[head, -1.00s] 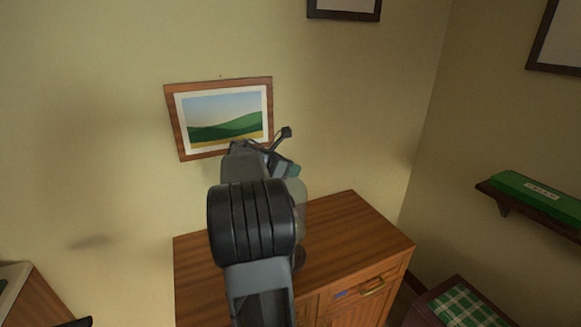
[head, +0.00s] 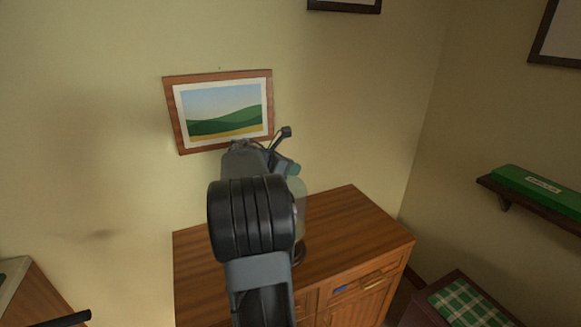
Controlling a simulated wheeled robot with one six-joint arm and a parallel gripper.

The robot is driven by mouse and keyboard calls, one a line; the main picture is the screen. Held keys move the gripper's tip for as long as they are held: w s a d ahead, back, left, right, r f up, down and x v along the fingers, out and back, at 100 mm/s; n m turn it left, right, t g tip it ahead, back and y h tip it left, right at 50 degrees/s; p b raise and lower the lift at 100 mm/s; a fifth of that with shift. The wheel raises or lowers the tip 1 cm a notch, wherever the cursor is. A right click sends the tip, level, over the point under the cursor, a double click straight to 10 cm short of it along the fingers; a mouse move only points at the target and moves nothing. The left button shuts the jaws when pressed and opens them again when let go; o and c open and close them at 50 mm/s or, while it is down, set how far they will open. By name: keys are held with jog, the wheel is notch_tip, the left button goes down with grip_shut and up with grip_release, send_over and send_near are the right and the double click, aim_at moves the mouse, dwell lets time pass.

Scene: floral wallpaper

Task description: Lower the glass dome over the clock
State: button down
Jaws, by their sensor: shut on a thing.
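The glass dome (head: 300,205) is a clear, faint shape just right of my arm, above the wooden cabinet. Its left part is hidden behind my arm. My gripper (head: 284,158) is at the dome's top, shut on it, though the fingers are mostly hidden. A dark rounded edge (head: 299,253) shows on the cabinet below the dome, perhaps a base. The clock itself is hidden behind my arm. I cannot tell whether the dome touches the base.
The wooden cabinet (head: 350,225) has a clear top on the right. A framed landscape (head: 224,112) hangs on the wall behind my gripper. A shelf with a green box (head: 540,190) is at right, above a chest with a green checked top (head: 465,305).

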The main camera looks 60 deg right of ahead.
jog(key=shift+f+b, duration=0.45)
jog(key=shift+f, duration=0.6)
jog(key=shift+f+b, duration=0.75)
jog(key=shift+f, duration=0.65)
jog(key=shift+f+b, duration=0.55)
jog(key=shift+f, duration=0.35)
jog(key=shift+f+b, duration=0.5)
jog(key=shift+f, duration=0.4)
